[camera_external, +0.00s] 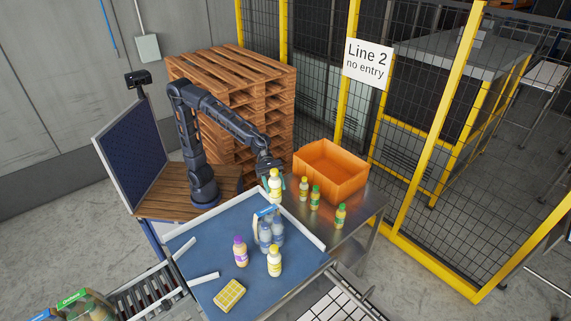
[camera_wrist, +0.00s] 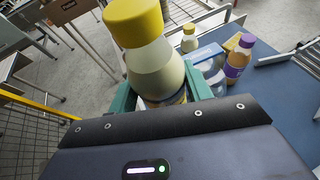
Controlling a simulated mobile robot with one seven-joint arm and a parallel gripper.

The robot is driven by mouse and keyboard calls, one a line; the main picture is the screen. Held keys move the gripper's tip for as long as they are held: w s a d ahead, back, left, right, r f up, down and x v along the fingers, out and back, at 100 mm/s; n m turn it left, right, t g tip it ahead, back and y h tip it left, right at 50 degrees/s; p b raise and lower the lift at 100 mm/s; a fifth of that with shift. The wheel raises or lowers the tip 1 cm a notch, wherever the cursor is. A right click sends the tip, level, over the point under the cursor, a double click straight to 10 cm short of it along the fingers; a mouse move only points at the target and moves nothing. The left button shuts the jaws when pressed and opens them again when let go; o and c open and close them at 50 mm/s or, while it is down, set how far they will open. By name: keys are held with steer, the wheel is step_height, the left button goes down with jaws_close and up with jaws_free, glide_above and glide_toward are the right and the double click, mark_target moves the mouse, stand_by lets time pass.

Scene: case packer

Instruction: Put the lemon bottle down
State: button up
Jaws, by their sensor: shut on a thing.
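The lemon bottle (camera_wrist: 152,55) has a yellow cap and a pale body, and fills the middle of the wrist view, upright between green fingers. My gripper (camera_wrist: 150,98) is shut on it. In the external view, my gripper (camera_external: 267,179) holds the lemon bottle (camera_external: 275,185) near the far edge of the blue table, by the steel table. I cannot tell whether its base touches a surface. A similar yellow-capped bottle (camera_external: 274,262) stands on the blue table.
An orange crate (camera_external: 330,171) stands on the steel table (camera_external: 350,214), with several small green- and yellow-capped bottles (camera_external: 315,198) in front. The blue table (camera_external: 205,250) holds a purple-capped bottle (camera_external: 240,252), clear bottles (camera_external: 270,232) and a yellow block (camera_external: 229,294).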

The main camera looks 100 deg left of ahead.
steer(key=s+d+r+m+g+h, duration=0.1)
steer(key=s+d+m+g, duration=0.1)
steer(key=s+d, duration=0.45)
steer(key=s+d+r+m+g, duration=0.2)
steer(key=s+d, duration=0.2)
steer(key=s, duration=0.5)
steer(key=f, duration=2)
steer(key=shift+s+f, duration=0.15)
steer(key=shift+s, duration=0.05)
steer(key=shift+f, duration=0.1)
steer(key=o, duration=1.2)
steer(key=shift+c, duration=0.2)
